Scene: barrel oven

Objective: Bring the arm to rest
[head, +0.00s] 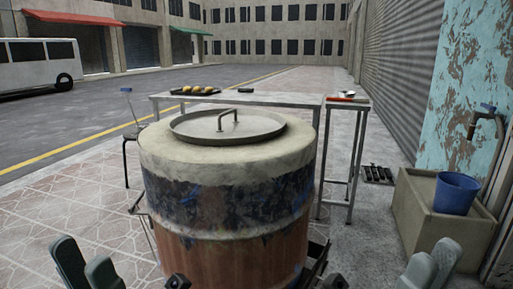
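My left gripper (83,252) shows at the bottom left of the head view, its two grey fingers pointing up and spread apart with nothing between them. My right gripper (434,250) shows at the bottom right, also with two fingers apart and empty. Both are clear of the barrel oven (232,205), which stands between them in the middle. The oven has a pale rim, a dark peeling band and a rusty lower part. A round metal lid (190,127) with a bar handle lies on its top. The arms behind the fingers are out of frame.
Behind the oven a metal table (285,99) bears a dark tray with several bread pieces (195,90). A small side table (350,104) holds a red-handled item. Open pavement lies at left.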

